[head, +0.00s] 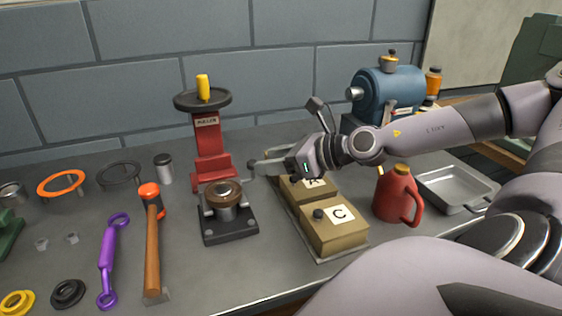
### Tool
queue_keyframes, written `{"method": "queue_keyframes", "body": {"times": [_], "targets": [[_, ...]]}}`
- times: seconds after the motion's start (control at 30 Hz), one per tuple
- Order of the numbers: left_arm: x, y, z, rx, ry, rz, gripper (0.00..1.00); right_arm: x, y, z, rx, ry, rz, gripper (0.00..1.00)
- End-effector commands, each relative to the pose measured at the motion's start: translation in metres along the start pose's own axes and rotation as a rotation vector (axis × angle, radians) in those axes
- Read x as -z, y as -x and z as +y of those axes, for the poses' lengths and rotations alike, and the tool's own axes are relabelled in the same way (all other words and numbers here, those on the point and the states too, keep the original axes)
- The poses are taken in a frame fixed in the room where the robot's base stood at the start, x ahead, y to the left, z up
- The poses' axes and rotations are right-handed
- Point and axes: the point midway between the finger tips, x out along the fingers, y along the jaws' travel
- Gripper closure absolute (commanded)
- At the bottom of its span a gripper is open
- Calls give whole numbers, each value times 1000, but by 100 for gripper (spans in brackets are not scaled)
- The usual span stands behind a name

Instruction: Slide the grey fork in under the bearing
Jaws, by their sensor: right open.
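The bearing (222,194), a brown and dark ring, sits on a grey stem above a dark base block (230,236) in front of the red stand. Light grey pieces (208,212) show on both sides below the ring. They may be the grey fork, but I cannot tell for certain, nor how far they reach under the bearing. My right gripper (285,135) is open, above and behind the tan boxes, to the right of the bearing and apart from it. One finger points up and the other left. I see nothing held in it. My left gripper is not in view.
The red stand (207,145) with a dark wheel rises behind the bearing. Tan boxes A (303,189) and C (338,232) stand right of it. A hammer (152,240) and purple wrench (107,260) lie left. A red can (396,197) and metal tray (455,190) are right.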

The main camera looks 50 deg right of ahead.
Motion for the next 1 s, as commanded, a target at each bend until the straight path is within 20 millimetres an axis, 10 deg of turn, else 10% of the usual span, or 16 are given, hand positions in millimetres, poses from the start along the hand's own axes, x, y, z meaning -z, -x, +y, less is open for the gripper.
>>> {"method": "queue_keyframes", "body": {"times": [1.0], "targets": [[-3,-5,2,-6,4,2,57,1,16,0,1,-2,0,50]]}}
